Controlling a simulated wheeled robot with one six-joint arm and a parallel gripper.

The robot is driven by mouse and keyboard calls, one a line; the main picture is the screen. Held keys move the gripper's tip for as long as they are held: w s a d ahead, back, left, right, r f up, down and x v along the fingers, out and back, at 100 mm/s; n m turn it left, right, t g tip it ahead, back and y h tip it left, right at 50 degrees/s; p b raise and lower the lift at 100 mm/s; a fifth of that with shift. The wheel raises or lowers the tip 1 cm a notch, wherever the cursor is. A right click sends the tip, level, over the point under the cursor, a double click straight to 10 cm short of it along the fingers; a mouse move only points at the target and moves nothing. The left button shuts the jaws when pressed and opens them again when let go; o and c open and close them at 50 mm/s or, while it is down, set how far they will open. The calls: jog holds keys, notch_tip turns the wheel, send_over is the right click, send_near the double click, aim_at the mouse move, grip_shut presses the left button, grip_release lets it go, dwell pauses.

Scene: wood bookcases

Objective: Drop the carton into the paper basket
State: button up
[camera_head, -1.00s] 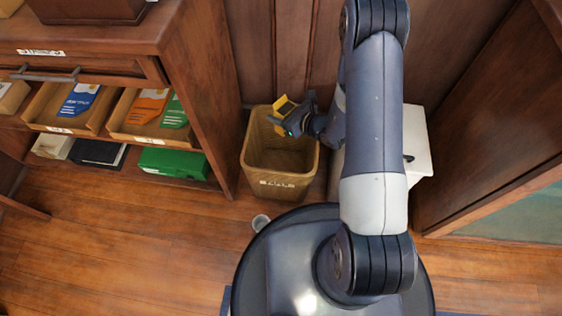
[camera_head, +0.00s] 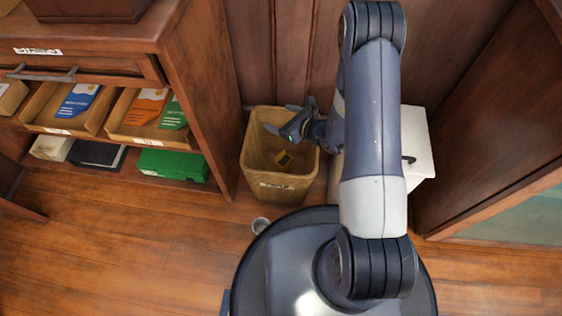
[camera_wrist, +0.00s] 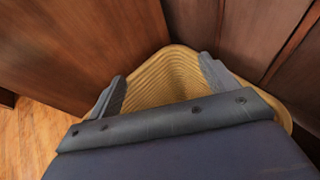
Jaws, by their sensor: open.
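The paper basket (camera_head: 262,150) is a tan woven bin standing on the floor against the wood panelling. My gripper (camera_head: 279,117) is open and empty over the upper part of the basket opening. In the wrist view, my gripper's two fingers (camera_wrist: 160,88) are spread wide over the basket (camera_wrist: 168,75). The carton does not show in the wrist view; my gripper's body covers the lower part of it.
A bookcase (camera_head: 190,70) with trays of folders stands left of the basket. A white cabinet (camera_head: 418,140) is to the right, partly behind my arm. A small cup (camera_head: 261,224) is on the floor by my base. Open floor (camera_head: 130,250) lies at lower left.

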jog(key=p+v, duration=0.3)
jog(key=v, duration=0.7)
jog(key=shift+s+d, duration=0.25)
jog(key=shift+s, duration=0.05)
jog(key=b+x, duration=0.3)
jog(key=x, duration=0.8)
notch_tip(320, 180, up, 5)
jog(key=shift+f+p, duration=0.1)
jog(key=shift+p, duration=1.15)
